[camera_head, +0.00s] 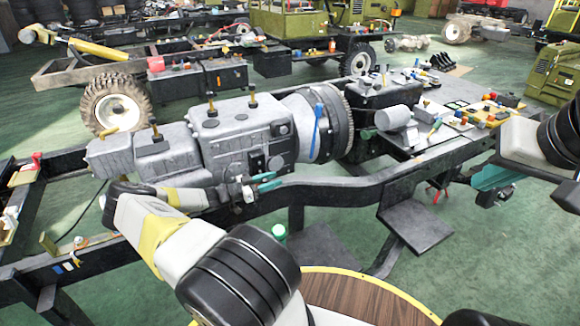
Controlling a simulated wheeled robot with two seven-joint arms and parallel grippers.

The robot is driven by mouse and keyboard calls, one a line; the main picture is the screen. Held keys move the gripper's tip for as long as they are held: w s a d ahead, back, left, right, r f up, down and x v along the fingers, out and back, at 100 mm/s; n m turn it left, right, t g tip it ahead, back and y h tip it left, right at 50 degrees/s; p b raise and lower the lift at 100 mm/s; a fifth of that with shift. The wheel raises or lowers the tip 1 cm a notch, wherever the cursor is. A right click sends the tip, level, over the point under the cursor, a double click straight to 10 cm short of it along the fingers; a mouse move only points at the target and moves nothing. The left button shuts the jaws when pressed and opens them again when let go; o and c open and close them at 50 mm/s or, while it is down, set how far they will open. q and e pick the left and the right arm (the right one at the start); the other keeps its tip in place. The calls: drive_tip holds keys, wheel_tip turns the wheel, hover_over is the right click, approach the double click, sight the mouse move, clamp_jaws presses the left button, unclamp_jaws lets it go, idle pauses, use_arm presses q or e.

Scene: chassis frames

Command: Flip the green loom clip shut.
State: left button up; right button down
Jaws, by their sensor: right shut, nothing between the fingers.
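I cannot clearly pick out the green loom clip; it is too small or hidden near my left gripper. My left gripper (268,181) is beside the near side of the grey gearbox (235,130), over the black chassis rail (335,187). Its two teal fingers show apart, with a narrow gap between them and nothing clearly held. My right gripper (496,178) is at the right, low beyond the chassis edge, far from the left one. Its teal fingers appear together and empty, partly covered by my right arm.
A blue strap-like piece (317,127) is on the bell housing. A tray with small coloured parts (465,118) lies at the right of the chassis. A round wooden-topped table (365,300) is in front.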

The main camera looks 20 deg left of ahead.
use_arm(q)
drive_tip(key=shift+r, duration=0.2)
drive_tip(key=s+d+r, duration=0.2)
drive_tip(key=s+d, duration=0.2)
drive_tip(key=s, duration=0.3)
drive_tip(key=s+d+r, duration=0.2)
drive_tip(key=s+d, duration=0.2)
drive_tip(key=s, duration=0.2)
drive_tip(key=shift+s+d+r, duration=0.15)
drive_tip(key=shift+s+r, duration=0.25)
